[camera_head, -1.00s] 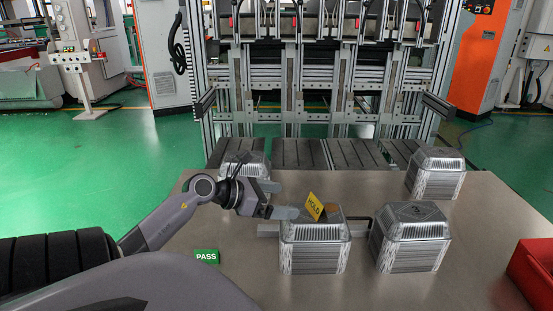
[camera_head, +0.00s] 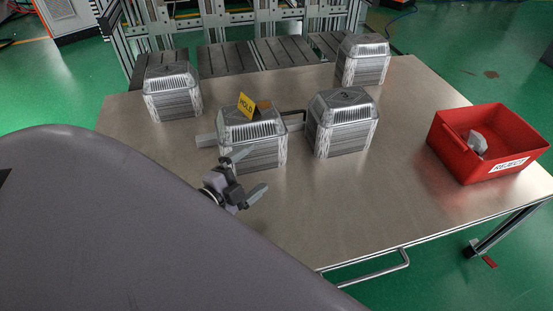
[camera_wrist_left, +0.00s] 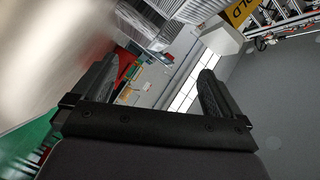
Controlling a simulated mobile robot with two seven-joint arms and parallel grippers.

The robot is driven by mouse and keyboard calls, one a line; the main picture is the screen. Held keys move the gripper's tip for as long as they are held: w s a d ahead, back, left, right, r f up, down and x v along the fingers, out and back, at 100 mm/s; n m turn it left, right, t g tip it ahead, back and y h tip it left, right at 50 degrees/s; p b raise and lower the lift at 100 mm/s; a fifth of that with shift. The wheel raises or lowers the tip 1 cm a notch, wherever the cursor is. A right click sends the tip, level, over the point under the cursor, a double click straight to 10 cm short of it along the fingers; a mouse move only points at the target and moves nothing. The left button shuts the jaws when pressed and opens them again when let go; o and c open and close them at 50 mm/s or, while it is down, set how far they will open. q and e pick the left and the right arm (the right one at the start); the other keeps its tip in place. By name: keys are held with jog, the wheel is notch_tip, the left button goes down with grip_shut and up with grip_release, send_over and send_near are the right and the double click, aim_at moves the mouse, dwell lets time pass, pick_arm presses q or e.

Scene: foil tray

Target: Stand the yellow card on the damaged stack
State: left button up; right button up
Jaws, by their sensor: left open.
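The yellow card (camera_head: 246,105), marked HOLD, stands tilted on top of the front middle foil-tray stack (camera_head: 255,151). A brownish patch or flap shows beside it; I cannot tell which. My left gripper (camera_head: 252,173) is open and empty at the near side of this stack, low and apart from the card. In the left wrist view my gripper (camera_wrist_left: 158,72) has its fingers spread with nothing between them. Part of the card (camera_wrist_left: 239,12) shows at the top edge there, beside a stack (camera_wrist_left: 188,8). I cannot tell for sure which stack is damaged. My right gripper is out of view.
Other stacks stand to the right (camera_head: 341,137), back right (camera_head: 362,64) and back left (camera_head: 172,98). A red REJECT bin (camera_head: 440,148) holding a grey piece stands at the right. The steel table (camera_head: 400,190) is clear at its front right. My arm covers the left front.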

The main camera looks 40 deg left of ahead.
pick_arm(q)
jog(key=s+d+f+n+g, duration=0.1)
jog(key=d+f+n, duration=0.1)
jog(key=s+d+f+n+g, duration=0.1)
jog(key=f+n, duration=0.1)
jog(key=s+d+f+n+g, duration=0.1)
jog(key=d+f+n, duration=0.1)
jog(key=shift+s+d, duration=0.25)
jog(key=shift+d, duration=0.1)
jog(key=s+d+f+n+g, duration=0.1)
jog(key=d, duration=0.1)
jog(key=s+d+f+n+g+h, duration=0.1)
jog(key=s+d+f+n, duration=0.1)
jog(key=d, duration=0.1)
jog(key=s+d+f+n+g+h, duration=0.1)
jog(key=s+d+n, duration=0.1)
jog(key=d, duration=0.1)
jog(key=shift+d+f, duration=0.2)
jog(key=shift+s, duration=0.15)
